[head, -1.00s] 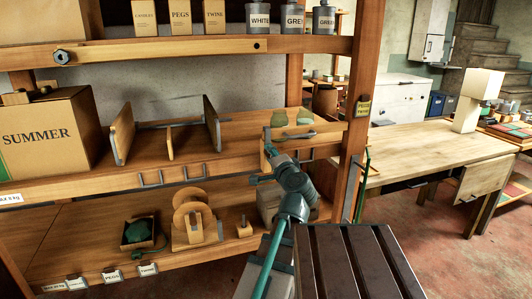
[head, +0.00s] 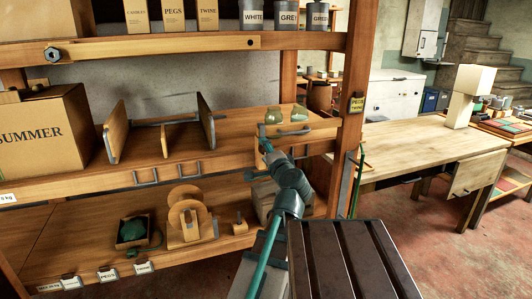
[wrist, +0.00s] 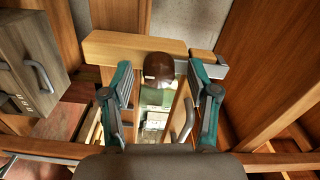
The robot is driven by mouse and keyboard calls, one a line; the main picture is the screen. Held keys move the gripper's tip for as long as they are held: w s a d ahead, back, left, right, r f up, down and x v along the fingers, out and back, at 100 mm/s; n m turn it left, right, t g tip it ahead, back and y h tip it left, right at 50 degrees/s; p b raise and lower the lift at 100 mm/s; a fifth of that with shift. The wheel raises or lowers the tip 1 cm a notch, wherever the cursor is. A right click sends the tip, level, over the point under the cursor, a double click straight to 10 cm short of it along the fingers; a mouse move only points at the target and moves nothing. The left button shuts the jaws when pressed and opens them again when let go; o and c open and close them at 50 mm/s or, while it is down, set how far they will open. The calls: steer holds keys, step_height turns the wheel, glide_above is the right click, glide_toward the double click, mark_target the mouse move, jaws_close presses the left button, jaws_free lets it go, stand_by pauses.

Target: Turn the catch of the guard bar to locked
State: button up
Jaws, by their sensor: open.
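A long wooden bar (head: 150,48) runs across the front of the upper shelf, with a grey hexagonal fitting (head: 53,54) near its left end and a dark round spot (head: 250,42) towards its right. I cannot tell for sure that this is the guard bar or which fitting is its catch. My gripper (head: 264,146) is small in the head view, in front of the right part of the middle shelf. In the wrist view my gripper (wrist: 160,100) is open, its teal fingers spread with nothing held. A wooden bar (wrist: 125,47) and a small block (wrist: 207,58) lie beyond the fingertips.
A brown rounded object (wrist: 158,68) shows between the fingers, its distance unclear. A drawer with a handle (wrist: 38,76) is at the left. The SUMMER box (head: 40,130) and upright dividers (head: 160,135) stand on the middle shelf. A wooden table (head: 425,145) is at the right.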

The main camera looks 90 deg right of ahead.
mark_target(265, 128)
steer(key=shift+o, duration=1)
steer(key=r, duration=0.4)
steer(key=d+r, duration=0.1)
steer(key=r, duration=0.1)
steer(key=shift+s+r, duration=0.15)
steer(key=shift+r, duration=0.25)
steer(key=r, duration=0.1)
steer(key=a, duration=0.1)
steer(key=r, duration=0.1)
steer(key=shift+w+a+r, duration=0.15)
steer(key=shift+w+r, duration=0.15)
steer(key=shift+r, duration=0.05)
steer(key=shift+c, duration=1)
steer(key=shift+s+r, duration=0.1)
steer(key=shift+r, duration=0.15)
